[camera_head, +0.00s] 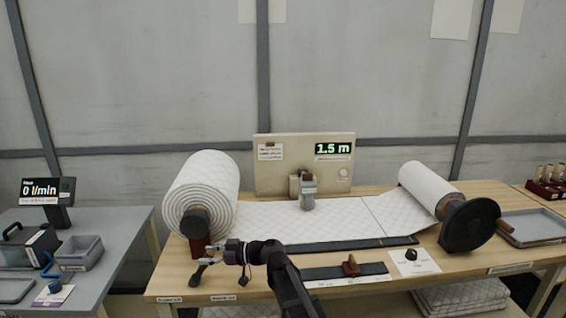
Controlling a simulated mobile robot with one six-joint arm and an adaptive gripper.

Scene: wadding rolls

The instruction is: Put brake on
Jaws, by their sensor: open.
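The large white quilted roll (203,185) sits at the left of the wooden table, with a dark round hub (195,222) facing me. A dark reddish-brown block (198,245) stands below the hub. A small dark lever-like part (197,274) shows at the table's front left; it may be the brake, but I cannot tell its setting. My gripper (207,254) is open, pointing left, just in front of the block and close above the dark part. I cannot tell whether it touches either. My gripper and arm hide some of the table's front left.
Quilted sheet (340,220) runs right to a smaller roll (425,188) with a black disc and crank (468,225). A panel (285,177) reads 1.5 m. A grey table (115,245) stands left.

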